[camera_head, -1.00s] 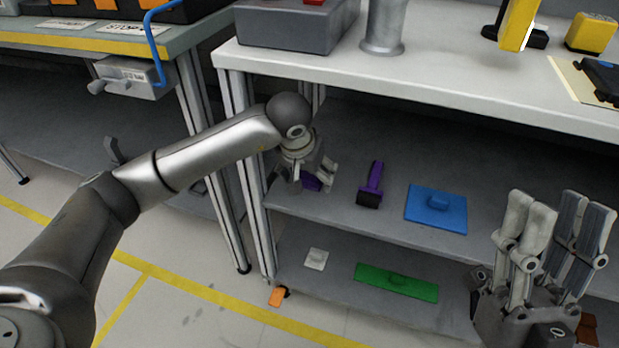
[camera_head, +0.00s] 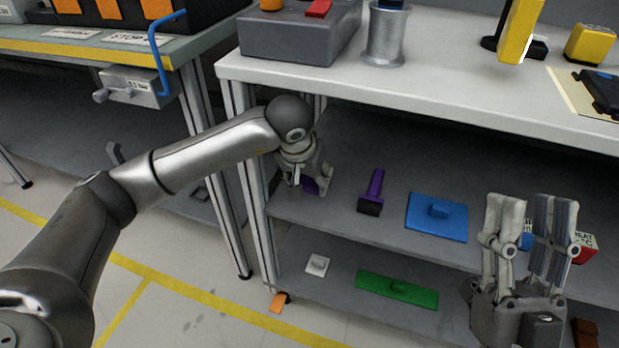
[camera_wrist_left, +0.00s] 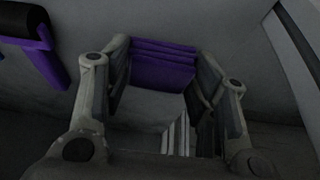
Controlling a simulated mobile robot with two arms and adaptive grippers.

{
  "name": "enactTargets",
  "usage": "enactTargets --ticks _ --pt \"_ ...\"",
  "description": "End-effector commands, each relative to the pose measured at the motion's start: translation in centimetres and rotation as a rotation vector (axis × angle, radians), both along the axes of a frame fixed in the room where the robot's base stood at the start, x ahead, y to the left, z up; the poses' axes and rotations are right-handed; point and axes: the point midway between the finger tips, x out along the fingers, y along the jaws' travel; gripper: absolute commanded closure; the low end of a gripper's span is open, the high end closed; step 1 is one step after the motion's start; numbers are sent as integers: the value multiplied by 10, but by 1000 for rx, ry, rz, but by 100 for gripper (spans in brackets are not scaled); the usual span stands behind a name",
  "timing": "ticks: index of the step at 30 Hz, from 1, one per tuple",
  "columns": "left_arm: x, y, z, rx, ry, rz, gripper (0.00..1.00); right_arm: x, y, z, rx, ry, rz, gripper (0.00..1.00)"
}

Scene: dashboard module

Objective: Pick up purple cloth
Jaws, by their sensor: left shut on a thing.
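The purple cloth (camera_wrist_left: 160,66) is a folded stack between the fingers of my left gripper (camera_wrist_left: 165,95) in the left wrist view. The left gripper is shut on the cloth; I cannot tell whether the cloth is clear of the shelf. My right gripper (camera_head: 530,215) is open and empty, fingers up, in front of the shelves at the right.
On the middle shelf (camera_head: 330,220) lie a purple-handled tool (camera_head: 372,190) and a blue plate (camera_head: 437,216). The lower shelf holds a green plate (camera_head: 397,290) and a white piece (camera_head: 317,265). Table legs (camera_head: 257,200) stand close left of my left gripper. The white tabletop (camera_head: 450,85) overhangs it.

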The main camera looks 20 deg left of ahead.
Motion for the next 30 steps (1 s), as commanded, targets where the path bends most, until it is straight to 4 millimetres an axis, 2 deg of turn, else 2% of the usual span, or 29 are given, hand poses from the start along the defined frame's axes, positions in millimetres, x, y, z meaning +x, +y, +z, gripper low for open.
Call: enactTargets --ticks 1,9,18,24,30 --pt "-13 1 -1 4 5 -5 67 6 1 -2 -13 41 -3 60" --pt "-76 3 0 4 5 -6 67 39 5 -35 -86 287 -16 60" --pt "-141 5 -2 3 6 -4 67 55 5 -63 -133 453 -25 60" --pt "-166 6 -2 1 6 -3 67 58 5 -70 -144 491 -27 60" --pt "-174 6 -2 2 5 -1 67 59 5 -73 -147 502 -27 60"
